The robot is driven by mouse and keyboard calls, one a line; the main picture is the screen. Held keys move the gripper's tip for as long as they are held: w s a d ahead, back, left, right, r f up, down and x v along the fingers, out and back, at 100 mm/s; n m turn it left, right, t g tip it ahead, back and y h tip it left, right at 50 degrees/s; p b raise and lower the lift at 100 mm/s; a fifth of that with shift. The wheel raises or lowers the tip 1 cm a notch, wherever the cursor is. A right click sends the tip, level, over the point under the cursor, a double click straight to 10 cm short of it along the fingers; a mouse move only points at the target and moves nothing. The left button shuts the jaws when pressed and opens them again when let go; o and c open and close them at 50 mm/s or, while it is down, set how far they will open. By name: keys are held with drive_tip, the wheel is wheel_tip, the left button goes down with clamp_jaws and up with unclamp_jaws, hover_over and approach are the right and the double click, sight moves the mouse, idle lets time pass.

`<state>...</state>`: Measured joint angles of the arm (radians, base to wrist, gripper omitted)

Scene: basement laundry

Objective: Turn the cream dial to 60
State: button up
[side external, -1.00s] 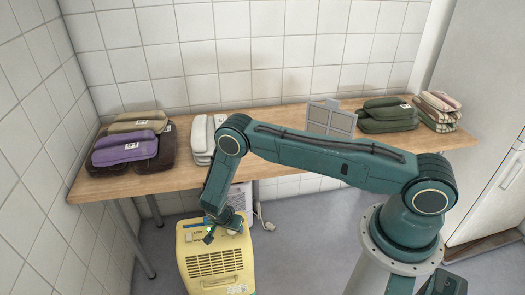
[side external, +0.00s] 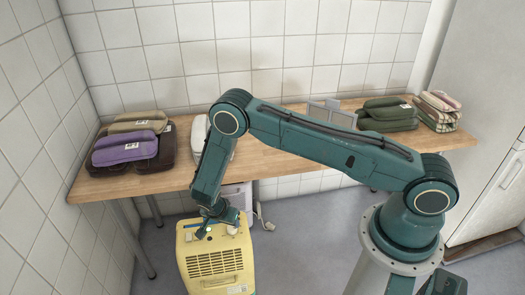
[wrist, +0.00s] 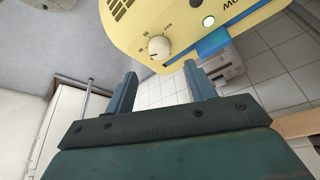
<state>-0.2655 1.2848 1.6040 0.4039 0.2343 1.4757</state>
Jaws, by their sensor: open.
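The cream dial (wrist: 159,47) is a small round knob on the yellow panel of a machine (wrist: 190,15), with small dark marks around it. The marks are too small to read surely, and I cannot tell where the dial points. In the wrist view my gripper (wrist: 160,69) is open, its two blue-grey fingers apart, with the dial beyond their tips and between their lines. Nothing is between the fingers. In the side view my gripper (side external: 207,230) is at the top of the yellow machine (side external: 216,265); the dial cannot be made out there.
Behind the machine stands a wooden table (side external: 270,160) with purple folded cloth (side external: 130,148), green folded cloth (side external: 388,115) and a grey panelled object (side external: 330,115).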

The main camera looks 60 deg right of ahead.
drive_tip(key=v, duration=0.6)
drive_tip(key=shift+r, duration=0.25)
drive_tip(key=shift+a, duration=0.1)
drive_tip(key=s+d+r+n+t+y, duration=0.1)
drive_tip(key=s+r+n, duration=0.2)
drive_tip(key=r, duration=1.2)
drive_tip(key=s+d+r+n+t+y, duration=0.1)
drive_tip(key=s+d+r+n+y, duration=0.15)
drive_tip(key=r, duration=1.35)
drive_tip(key=s+r+n+t, duration=0.1)
drive_tip(key=s+r+n, duration=0.3)
drive_tip(key=s, duration=0.7)
drive_tip(key=s+d+r+n+t, duration=0.1)
drive_tip(key=s+r+n, duration=0.4)
drive_tip(key=s, duration=0.7)
drive_tip(key=shift+s+d+r+y, duration=0.2)
drive_tip(key=shift+s+r+y, duration=0.2)
drive_tip(key=shift+r, duration=0.85)
drive_tip(key=shift+n, duration=0.25)
